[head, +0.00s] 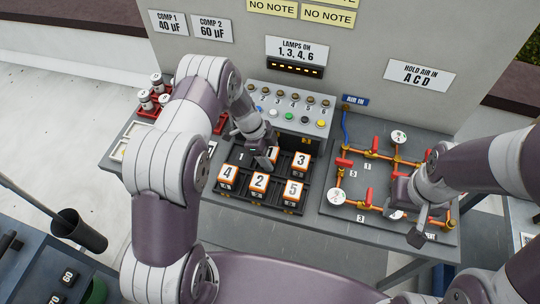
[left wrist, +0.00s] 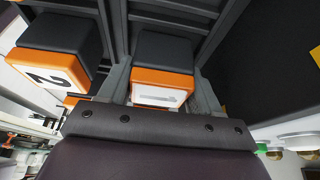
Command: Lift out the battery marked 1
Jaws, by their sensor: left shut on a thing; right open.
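The battery marked 1 (head: 273,154) is a white and orange block in the back row of a black tray (head: 248,199). My left gripper (head: 264,157) is shut on it from above and hides part of it. In the left wrist view the battery's orange band and black body (left wrist: 163,53) sit between the fingers of my left gripper (left wrist: 163,82). I cannot tell whether it is clear of its slot. My right gripper (head: 425,226) is open and empty over the pipe board at the right.
Batteries 3 (head: 302,162), 4 (head: 227,176), 2 (head: 259,183) and 5 (head: 293,191) stand close around in the tray. A panel with knobs and buttons (head: 290,107) rises behind it. The pipe board (head: 378,170) with red handles lies to the right. Red racks with white cylinders (head: 158,88) stand at the left.

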